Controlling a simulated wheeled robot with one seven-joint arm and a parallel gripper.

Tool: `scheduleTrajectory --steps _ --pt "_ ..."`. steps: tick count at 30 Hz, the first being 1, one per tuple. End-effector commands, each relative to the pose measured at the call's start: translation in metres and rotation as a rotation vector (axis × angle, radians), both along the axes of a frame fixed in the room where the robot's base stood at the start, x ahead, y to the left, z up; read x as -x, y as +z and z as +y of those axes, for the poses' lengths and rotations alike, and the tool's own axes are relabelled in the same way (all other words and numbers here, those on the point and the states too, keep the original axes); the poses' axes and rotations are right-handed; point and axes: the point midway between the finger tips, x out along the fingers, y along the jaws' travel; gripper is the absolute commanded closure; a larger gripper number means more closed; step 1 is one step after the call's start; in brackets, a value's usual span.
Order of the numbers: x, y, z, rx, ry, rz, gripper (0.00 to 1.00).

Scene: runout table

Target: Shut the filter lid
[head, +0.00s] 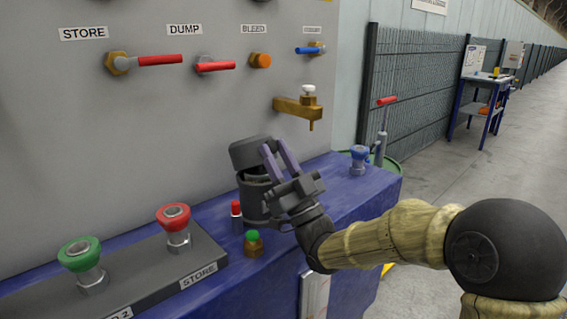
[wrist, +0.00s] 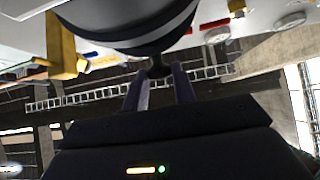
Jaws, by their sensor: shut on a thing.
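The dark grey filter lid (head: 252,152) sits above the dark cylindrical filter body (head: 254,197) on the blue bench. The lid is tilted, and a gap shows between it and the body on the near side. My gripper (head: 274,152) reaches up from the lower right, its purple fingers at the lid's near right edge. In the wrist view, the lid (wrist: 130,32) fills the top, and my gripper (wrist: 160,77) is shut on a small dark tab (wrist: 160,68) under its rim. The fingers partly hide the body in the head view.
A red-capped fitting (head: 236,214) and a green-capped brass fitting (head: 253,243) stand close in front of the filter. A brass tap (head: 298,105) juts from the panel above right. Red (head: 174,217) and green (head: 80,253) buttons are left. A blue-topped fitting (head: 358,158) stands right.

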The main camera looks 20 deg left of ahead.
Motion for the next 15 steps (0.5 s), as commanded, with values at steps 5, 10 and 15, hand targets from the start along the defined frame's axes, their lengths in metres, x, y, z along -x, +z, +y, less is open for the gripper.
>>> scheduleTrajectory --steps 5,10,15 --pt "0.0022 -0.0104 0.0025 0.009 0.007 0.01 1.0" --pt "0.0034 -0.0112 0.0036 0.011 0.009 0.013 1.0" --pt "0.003 -0.0114 0.0036 0.013 0.009 0.015 1.0"
